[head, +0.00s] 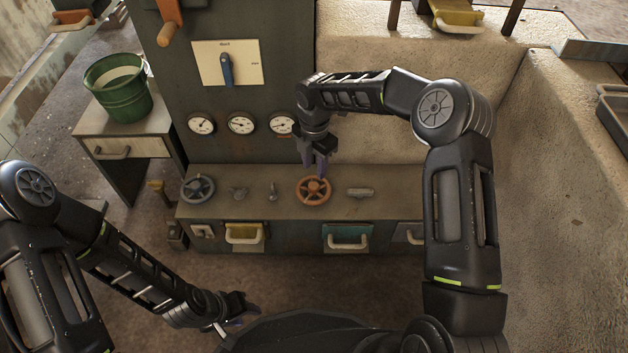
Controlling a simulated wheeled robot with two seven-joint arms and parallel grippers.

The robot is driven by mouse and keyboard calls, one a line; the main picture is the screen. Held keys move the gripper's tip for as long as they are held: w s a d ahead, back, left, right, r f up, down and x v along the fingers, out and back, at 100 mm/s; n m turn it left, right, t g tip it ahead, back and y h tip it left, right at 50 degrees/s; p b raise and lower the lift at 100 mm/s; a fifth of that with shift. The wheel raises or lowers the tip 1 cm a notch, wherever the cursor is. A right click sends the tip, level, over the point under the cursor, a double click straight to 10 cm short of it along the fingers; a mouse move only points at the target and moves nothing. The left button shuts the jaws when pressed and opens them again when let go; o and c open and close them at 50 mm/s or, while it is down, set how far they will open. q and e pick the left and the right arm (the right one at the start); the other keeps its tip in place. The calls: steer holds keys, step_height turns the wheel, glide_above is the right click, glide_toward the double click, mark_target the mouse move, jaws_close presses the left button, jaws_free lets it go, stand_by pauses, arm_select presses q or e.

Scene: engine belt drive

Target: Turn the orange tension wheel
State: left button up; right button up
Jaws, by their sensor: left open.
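The orange tension wheel (313,191) lies flat on the console top, right of its middle levers. My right gripper (316,172) reaches down from above with its fingers at the wheel's back rim and hub. The fingers overlap the wheel in the picture; whether they touch or grip it cannot be told. My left gripper (240,311) is open and empty, low in front of the console and well away from the wheel.
The console (228,208) also carries a grey wheel (197,188), small levers (272,191) and a grey handle (360,192). Behind it stands a panel with gauges (240,123) and a blue lever (227,70). A green bucket (118,90) stands on a side table.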

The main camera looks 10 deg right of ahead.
mark_target(314, 184)
step_height(314, 184, down, 7)
steer(key=b, duration=0.2)
steer(key=shift+f+b, duration=0.2)
steer(key=shift+b, duration=0.1)
jaws_close()
